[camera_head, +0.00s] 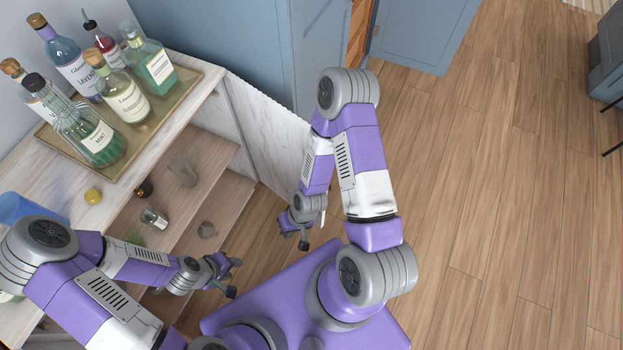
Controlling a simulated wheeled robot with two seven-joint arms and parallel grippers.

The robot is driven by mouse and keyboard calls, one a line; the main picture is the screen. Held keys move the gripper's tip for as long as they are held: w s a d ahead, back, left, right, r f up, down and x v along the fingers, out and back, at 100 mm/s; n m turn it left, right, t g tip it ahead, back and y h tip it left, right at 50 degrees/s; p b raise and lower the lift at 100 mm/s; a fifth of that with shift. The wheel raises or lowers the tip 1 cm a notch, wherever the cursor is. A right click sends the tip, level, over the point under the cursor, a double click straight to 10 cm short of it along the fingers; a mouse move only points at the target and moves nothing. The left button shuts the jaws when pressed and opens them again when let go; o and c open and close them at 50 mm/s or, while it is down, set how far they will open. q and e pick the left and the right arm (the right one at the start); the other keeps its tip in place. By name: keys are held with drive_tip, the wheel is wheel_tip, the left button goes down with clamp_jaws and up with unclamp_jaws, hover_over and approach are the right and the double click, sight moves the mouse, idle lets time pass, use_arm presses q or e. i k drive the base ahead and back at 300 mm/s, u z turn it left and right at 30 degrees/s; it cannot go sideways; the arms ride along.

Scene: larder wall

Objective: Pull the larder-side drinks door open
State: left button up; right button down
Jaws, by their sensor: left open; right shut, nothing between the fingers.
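The drinks cabinet (170,119) stands at the left with its front uncovered, showing inner shelves. A pale, white-grained door panel (268,135) stands out from the cabinet's far end, swung well away from the front. My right arm hides part of its outer end. My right gripper (294,238) is shut and empty, below the panel in the picture; I cannot tell whether it touches it. My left gripper (234,278) is open and empty, in front of the lower shelves. I see no handle clearly.
A brass tray (187,107) with several bottles stands on the cabinet top. Small jars and a glass (183,171) stand on the shelves. Blue cupboards (420,35) are behind. Wooden floor (500,190) is clear at the right.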

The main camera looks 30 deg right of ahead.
sight(276, 139)
drive_tip(key=u, duration=1.15)
drive_tip(key=k, duration=0.4)
drive_tip(key=z, duration=0.8)
